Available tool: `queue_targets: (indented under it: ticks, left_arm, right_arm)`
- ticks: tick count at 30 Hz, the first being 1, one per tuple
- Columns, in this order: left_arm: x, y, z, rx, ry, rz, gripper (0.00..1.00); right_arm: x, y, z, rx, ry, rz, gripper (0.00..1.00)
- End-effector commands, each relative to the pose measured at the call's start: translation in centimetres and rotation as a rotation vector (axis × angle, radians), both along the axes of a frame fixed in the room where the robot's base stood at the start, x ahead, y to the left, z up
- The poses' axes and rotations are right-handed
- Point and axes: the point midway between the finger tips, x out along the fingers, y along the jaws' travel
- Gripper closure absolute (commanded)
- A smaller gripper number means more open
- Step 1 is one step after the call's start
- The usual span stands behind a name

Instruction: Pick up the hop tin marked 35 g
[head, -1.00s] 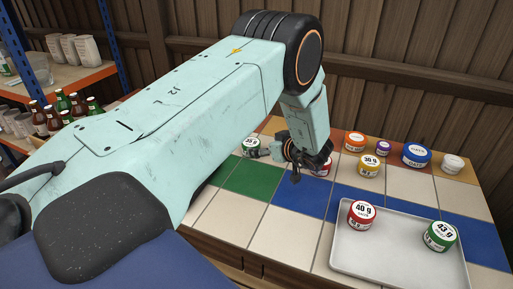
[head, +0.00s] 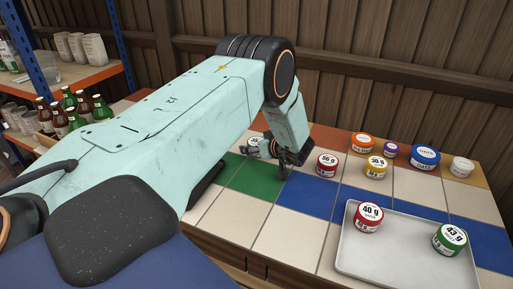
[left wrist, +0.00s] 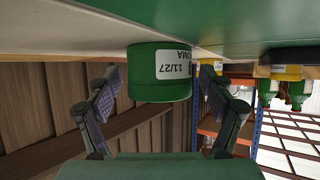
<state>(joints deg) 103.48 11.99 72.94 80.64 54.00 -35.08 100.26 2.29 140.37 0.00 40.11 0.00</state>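A small tin with a white top label (head: 254,141) stands at the back left of the tiled counter, partly hidden by my left gripper (head: 270,152); its number, which looked like 35 in the earlier head view, is now mostly covered. In the left wrist view a green tin (left wrist: 160,88) appears upside down, its side label reading 11/27. My left gripper (left wrist: 160,78) is open with one finger on each side of this tin and small gaps visible. My right gripper is not in view.
A red tin (head: 327,165) stands just right of my left gripper, with a yellow tin (head: 375,168) and several others beyond. A grey tray (head: 400,262) holds red and green tins. Bottles (head: 75,108) and shelves stand at the left.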

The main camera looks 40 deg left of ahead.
Motion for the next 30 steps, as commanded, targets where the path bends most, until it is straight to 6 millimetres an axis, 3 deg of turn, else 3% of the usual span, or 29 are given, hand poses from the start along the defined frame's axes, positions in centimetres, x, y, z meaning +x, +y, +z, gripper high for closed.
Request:
queue_targets:
  ticks: [18, 26, 30]
  left_arm:
    - [0.0, 0.0, 0.0, 0.000, 0.000, 0.000, 0.74]
    - [0.0, 0.0, 0.4, 0.001, -0.001, 0.000, 0.74]
    - [0.1, 0.0, 2.5, 0.000, -0.003, 0.001, 0.74]
  right_arm:
    - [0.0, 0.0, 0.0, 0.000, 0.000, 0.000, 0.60]
    - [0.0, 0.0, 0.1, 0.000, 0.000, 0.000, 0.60]
    - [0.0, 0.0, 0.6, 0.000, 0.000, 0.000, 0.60]
